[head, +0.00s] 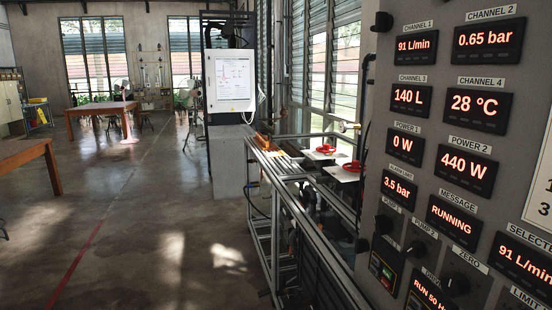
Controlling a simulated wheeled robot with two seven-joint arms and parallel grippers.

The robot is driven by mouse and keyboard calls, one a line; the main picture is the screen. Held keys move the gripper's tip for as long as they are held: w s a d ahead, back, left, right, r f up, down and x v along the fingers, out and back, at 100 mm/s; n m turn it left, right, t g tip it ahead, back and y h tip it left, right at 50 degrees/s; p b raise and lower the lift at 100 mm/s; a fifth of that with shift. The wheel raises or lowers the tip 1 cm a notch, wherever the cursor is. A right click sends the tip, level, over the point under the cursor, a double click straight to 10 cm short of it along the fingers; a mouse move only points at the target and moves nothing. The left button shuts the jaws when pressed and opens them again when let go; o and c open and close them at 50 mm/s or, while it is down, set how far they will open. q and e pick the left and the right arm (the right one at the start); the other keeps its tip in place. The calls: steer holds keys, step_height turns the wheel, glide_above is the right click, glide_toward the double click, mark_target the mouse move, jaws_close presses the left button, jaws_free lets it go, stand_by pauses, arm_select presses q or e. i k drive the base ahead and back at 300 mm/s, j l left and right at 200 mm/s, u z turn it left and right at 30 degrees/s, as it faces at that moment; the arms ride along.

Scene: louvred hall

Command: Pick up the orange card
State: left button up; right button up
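I cannot make out an orange card for certain in the head view. A small orange-brown object (263,142) sits at the far end of the metal frame bench, but it is too small to tell what it is. Neither of my grippers is in view.
A grey control panel (398,172) with glowing red displays fills the right side close by. A metal frame bench (283,183) with red handwheels (325,149) runs beside it. Wooden tables (95,107) stand at the left and far left. The concrete floor (150,210) between is clear.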

mark_target(281, 154)
steer(key=i+j+u, duration=0.3)
steer(key=i, duration=0.6)
steer(key=i+u, duration=0.25)
steer(key=i, duration=0.65)
steer(key=i+j, duration=0.1)
steer(key=i, duration=2.1)
steer(key=i+z, duration=0.5)
steer(key=i+j+z, duration=0.25)
steer(key=z, duration=0.25)
steer(key=i+j+z, duration=0.8)
steer(key=j+z, duration=0.2)
